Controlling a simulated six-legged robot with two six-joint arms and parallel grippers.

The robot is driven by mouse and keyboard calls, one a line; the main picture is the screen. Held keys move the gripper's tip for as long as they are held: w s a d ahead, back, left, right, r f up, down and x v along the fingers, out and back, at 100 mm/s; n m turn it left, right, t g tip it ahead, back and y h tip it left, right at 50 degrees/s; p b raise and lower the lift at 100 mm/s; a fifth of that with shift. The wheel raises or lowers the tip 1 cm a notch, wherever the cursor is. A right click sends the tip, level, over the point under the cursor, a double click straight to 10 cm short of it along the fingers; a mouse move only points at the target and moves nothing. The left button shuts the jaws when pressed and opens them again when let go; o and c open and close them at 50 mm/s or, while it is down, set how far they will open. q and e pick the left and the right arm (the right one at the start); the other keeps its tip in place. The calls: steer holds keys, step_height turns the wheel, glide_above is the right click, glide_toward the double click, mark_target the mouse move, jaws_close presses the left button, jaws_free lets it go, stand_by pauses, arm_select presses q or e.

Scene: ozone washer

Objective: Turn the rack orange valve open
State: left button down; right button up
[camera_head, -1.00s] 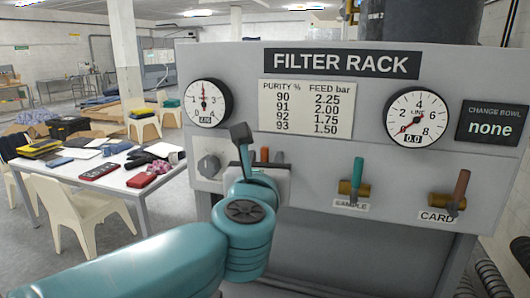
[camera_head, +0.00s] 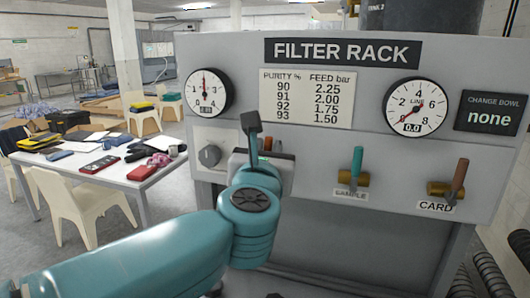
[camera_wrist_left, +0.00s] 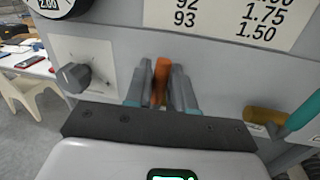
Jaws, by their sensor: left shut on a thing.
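The rack's orange valve shows its upright handle (camera_wrist_left: 160,80) in the left wrist view, between my two grey fingers. In the head view only the top of the orange handle (camera_head: 268,144) shows, above my wrist on the left part of the filter rack (camera_head: 310,170). My left gripper (camera_wrist_left: 161,88) is shut on this handle; it also shows in the head view (camera_head: 264,157), with its fingertips mostly hidden behind my wrist. The valve's body is hidden behind the gripper. My right gripper is in neither view.
A grey knob (camera_head: 209,156) is left of the gripper. The teal sample valve (camera_head: 356,162) and the red-brown card valve (camera_head: 459,176) are to the right. Two gauges, left (camera_head: 207,93) and right (camera_head: 416,106), are above. A cluttered table (camera_head: 140,180) stands at the left.

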arm_select(q)
steer(key=d+m+b, duration=0.1)
steer(key=m, duration=0.2)
steer(key=d+f+m+t+h+b, duration=0.1)
steer(key=m+b, duration=0.1)
steer(key=m, duration=0.1)
steer(key=s+d+f+m+b, duration=0.1)
steer(key=m+b, duration=0.1)
steer(key=m, duration=0.1)
steer(key=shift+d+f+m+h, duration=0.1)
steer(key=shift+m+h, duration=0.2)
steer(key=shift+s+d+f+m+h+b, duration=0.15)
steer(key=shift+f+m+h+b, duration=0.35)
steer(key=shift+m, duration=1.05)
steer(key=shift+w+d+f+m+h+b, duration=0.15)
steer(key=shift+f+m+h+b, duration=0.3)
steer(key=shift+m, duration=1.15)
steer(key=shift+s+d+f+m+h+b, duration=0.15)
steer(key=shift+f+m+h+b, duration=0.3)
steer(key=shift+m, duration=1.1)
steer(key=shift+r, duration=0.15)
